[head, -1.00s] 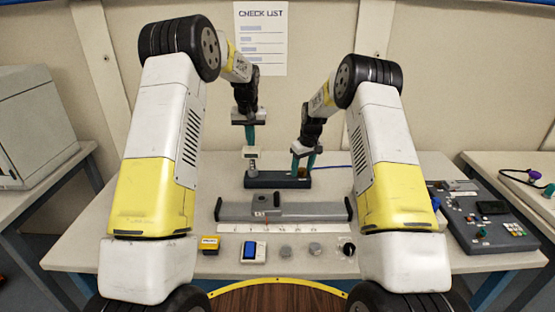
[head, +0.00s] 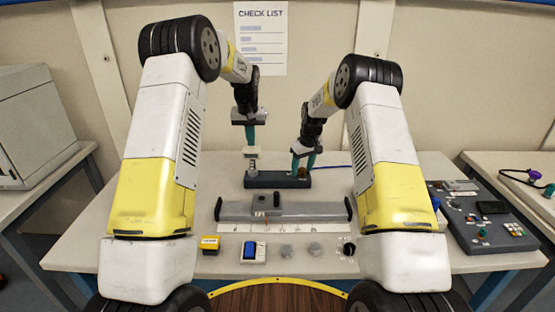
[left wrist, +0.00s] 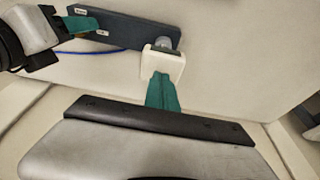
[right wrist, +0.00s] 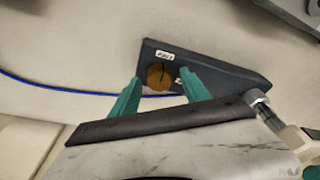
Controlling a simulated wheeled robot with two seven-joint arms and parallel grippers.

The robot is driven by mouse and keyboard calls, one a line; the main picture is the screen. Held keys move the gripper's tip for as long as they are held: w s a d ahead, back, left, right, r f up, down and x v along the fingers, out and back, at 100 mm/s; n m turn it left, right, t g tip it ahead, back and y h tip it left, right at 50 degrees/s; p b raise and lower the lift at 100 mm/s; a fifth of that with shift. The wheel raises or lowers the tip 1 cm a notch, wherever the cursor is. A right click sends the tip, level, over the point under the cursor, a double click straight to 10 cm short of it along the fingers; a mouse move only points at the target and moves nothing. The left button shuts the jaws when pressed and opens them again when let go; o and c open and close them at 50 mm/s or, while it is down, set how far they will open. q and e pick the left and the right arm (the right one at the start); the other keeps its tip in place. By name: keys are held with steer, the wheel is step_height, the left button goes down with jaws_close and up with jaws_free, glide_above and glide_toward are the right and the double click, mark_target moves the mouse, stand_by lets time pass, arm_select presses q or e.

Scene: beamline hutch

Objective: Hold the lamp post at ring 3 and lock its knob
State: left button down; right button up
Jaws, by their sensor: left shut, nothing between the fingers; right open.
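The lamp post (head: 252,167) is a short metal post at the left end of a dark base block (head: 278,180). It carries a pale lamp head (head: 252,154), which also shows in the left wrist view (left wrist: 163,64). My left gripper (head: 250,146) is shut and empty, its teal fingertips right at the lamp head; I cannot tell whether they touch it. The brown round knob (right wrist: 160,76) sits at the other end of the block. My right gripper (right wrist: 160,79) is open, with a finger on either side of the knob. Ring marks on the post are too small to read.
A grey rail fixture (head: 320,210) lies in front of the block, with a white scale strip before it. A yellow box (head: 210,244), a blue-and-white device (head: 252,252) and small round parts line the front. A control panel (head: 490,215) stands right. A blue cable runs behind.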

mark_target(251, 149)
arm_select(q)
steer(key=shift+s+x, duration=0.2)
steer(key=shift+x, duration=0.55)
steer(key=shift+s+x, duration=0.15)
steer(key=shift+x, duration=0.6)
steer(key=shift+f, duration=0.55)
arm_select(e)
steer(key=n+y, duration=0.1)
steer(key=n, duration=0.5)
steer(key=shift+g, duration=0.4)
steer(key=n+g, duration=0.1)
steer(key=n, duration=0.5)
jaws_close()
